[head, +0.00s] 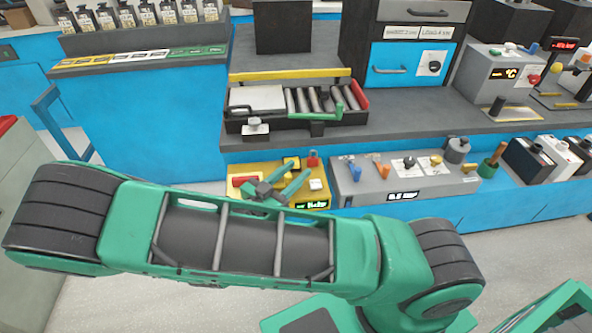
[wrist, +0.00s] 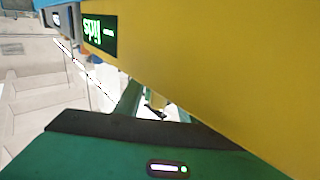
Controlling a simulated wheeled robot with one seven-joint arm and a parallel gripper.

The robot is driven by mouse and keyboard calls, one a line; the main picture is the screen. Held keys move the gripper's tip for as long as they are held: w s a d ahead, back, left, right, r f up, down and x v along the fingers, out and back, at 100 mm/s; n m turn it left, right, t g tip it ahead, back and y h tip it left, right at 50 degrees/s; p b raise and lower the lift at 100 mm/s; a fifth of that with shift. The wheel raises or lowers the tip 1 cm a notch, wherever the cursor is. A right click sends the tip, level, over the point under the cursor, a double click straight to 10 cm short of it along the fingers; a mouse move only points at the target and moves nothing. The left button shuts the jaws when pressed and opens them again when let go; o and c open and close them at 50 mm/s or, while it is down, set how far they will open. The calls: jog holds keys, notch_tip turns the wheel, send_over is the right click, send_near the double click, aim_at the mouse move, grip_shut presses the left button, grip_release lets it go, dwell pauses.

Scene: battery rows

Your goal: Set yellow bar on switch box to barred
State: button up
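The yellow switch box (head: 236,197) stands on the low front ledge, partly hidden behind my arm. On its top are a red part at the left, a small yellow piece (head: 291,162) that may be the bar, a red part and a white part at the right. Its front has a lit green display; the wrist view shows its yellow side (wrist: 215,65) very close. My gripper (head: 297,172) is over the box top, its green fingers apart. In the wrist view the fingers (wrist: 153,105) are partly hidden by the box. I cannot tell whether they touch the yellow piece.
A grey box (head: 440,188) with several levers and knobs stands just right of the yellow box. A dark tray with rollers (head: 235,124) sits on the bench behind. Several dark and white blocks stand at the far right. Open floor lies in front.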

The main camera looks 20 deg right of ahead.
jog(key=shift+w+d, duration=0.25)
jog(key=shift+d, duration=0.3)
grip_shut()
jog(key=shift+w+a, duration=0.25)
jog(key=shift+a, duration=0.45)
jog(key=shift+w+a, duration=0.2)
jog(key=shift+a, duration=0.45)
grip_release()
jog(key=v, duration=1)
jog(key=shift+s+a, duration=0.15)
jog(key=shift+a, duration=0.15)
